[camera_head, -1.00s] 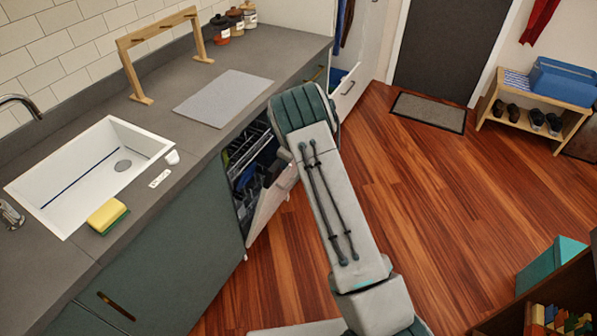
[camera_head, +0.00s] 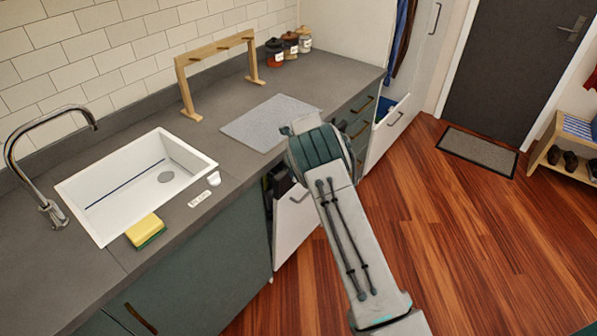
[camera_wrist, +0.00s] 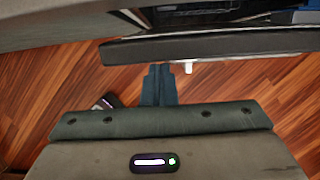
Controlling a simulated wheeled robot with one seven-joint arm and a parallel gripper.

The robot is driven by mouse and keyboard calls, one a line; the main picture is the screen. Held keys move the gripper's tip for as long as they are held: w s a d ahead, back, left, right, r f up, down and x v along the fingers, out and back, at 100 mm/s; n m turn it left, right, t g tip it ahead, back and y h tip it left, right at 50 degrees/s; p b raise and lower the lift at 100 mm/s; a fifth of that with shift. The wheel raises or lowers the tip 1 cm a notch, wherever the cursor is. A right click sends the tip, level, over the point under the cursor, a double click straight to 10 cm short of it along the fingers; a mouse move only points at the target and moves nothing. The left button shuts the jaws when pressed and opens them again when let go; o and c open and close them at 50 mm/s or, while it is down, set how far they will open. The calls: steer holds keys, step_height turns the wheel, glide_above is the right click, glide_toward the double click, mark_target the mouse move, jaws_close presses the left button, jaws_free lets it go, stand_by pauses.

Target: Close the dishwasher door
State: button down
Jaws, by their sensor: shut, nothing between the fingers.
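The dishwasher door (camera_head: 296,226) is a pale panel under the counter, tilted partly open with a dark gap along its top. My arm hides its right part and my gripper in the head view. In the wrist view, my gripper (camera_wrist: 160,72) is shut and empty. Its fingertips are just beside a long dark bar, which looks like the door's top edge (camera_wrist: 215,45). I cannot tell whether they touch it. Part of the dark dishwasher inside (camera_wrist: 225,14) shows beyond that edge.
The grey counter (camera_head: 90,232) holds a white sink (camera_head: 130,190), a yellow-green sponge (camera_head: 145,230), a grey mat (camera_head: 262,122), a wooden rack (camera_head: 186,90) and jars (camera_head: 290,44). The wooden floor (camera_head: 450,240) is clear there.

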steer(key=shift+a, duration=0.25)
steer(key=shift+s, duration=0.1)
